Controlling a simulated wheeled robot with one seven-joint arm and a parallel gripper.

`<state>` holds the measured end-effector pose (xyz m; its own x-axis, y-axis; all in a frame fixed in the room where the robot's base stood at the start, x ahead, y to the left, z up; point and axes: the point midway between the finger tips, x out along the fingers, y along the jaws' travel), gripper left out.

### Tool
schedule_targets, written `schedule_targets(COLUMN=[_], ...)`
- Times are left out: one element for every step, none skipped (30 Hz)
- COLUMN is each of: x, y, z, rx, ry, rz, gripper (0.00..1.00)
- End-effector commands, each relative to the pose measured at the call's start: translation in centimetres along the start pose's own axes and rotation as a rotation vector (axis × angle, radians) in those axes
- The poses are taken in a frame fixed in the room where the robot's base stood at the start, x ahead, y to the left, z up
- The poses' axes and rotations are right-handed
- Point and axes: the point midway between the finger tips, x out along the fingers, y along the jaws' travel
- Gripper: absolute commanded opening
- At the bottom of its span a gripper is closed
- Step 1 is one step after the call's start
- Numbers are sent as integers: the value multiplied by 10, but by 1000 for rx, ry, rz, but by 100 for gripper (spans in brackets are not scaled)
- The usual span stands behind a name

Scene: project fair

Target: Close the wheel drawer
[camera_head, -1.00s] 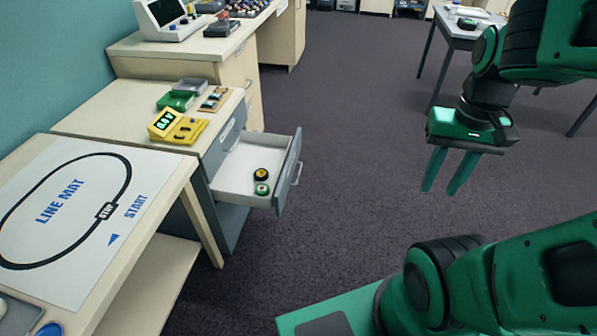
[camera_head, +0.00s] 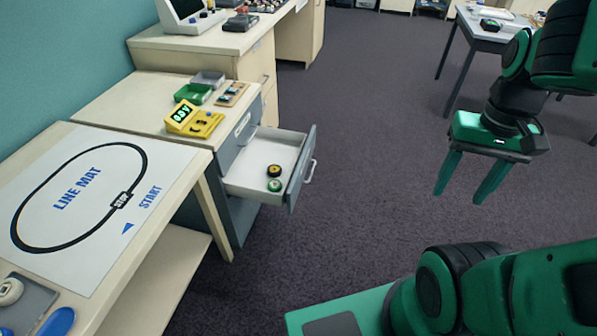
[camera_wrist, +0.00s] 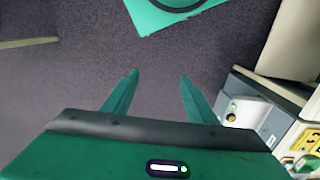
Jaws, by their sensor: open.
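The wheel drawer (camera_head: 243,184) is pulled out of the grey cabinet under the bench, to the left in the head view. Its grey front (camera_head: 301,168) with a bar handle (camera_head: 311,171) faces right. Two small wheels, one yellow and black (camera_head: 274,171) and one green (camera_head: 274,185), lie inside near the front. My gripper (camera_head: 467,194) hangs over open floor, well to the right of the drawer, with its two fingers apart and nothing between them. The wrist view also shows the open fingers (camera_wrist: 158,85), with part of the drawer (camera_wrist: 247,108) at the right.
A table with a line mat (camera_head: 75,205) stands at the near left. A yellow meter (camera_head: 194,119) and a green tray (camera_head: 193,93) sit on the bench above the drawer. A grey table (camera_head: 483,32) stands at the back right. The floor between drawer and gripper is clear.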

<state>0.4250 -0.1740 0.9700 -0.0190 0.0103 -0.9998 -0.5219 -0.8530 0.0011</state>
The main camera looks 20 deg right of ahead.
Motion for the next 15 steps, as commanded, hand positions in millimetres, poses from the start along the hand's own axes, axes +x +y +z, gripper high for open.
schedule_targets(x=[-2,-1,0,2,4,8,11,15,20,24,28,34,39,44,51], y=[2,1,-1,-4,-6,-11,-15,-19,-26,-30,-35,-42,-48,-54,-61], z=[1,-3,-10,-17,-25,-37,-47,-57,-70,-81,-91,-104,-113,-123,-135], rx=[2,-1,-6,-12,-19,-31,-39,-49,-64,-74,-84,-99,-109,-118,-131], ry=[16,20,28,33,42,55,65,76,92,104,115,130,141,153,168], rz=[-3,-1,4,8,13,17,21,24,26,27,27,25,23,20,15], gripper=[39,32,23,16,8,0,0,0,0,0,0,0,0,0,0])
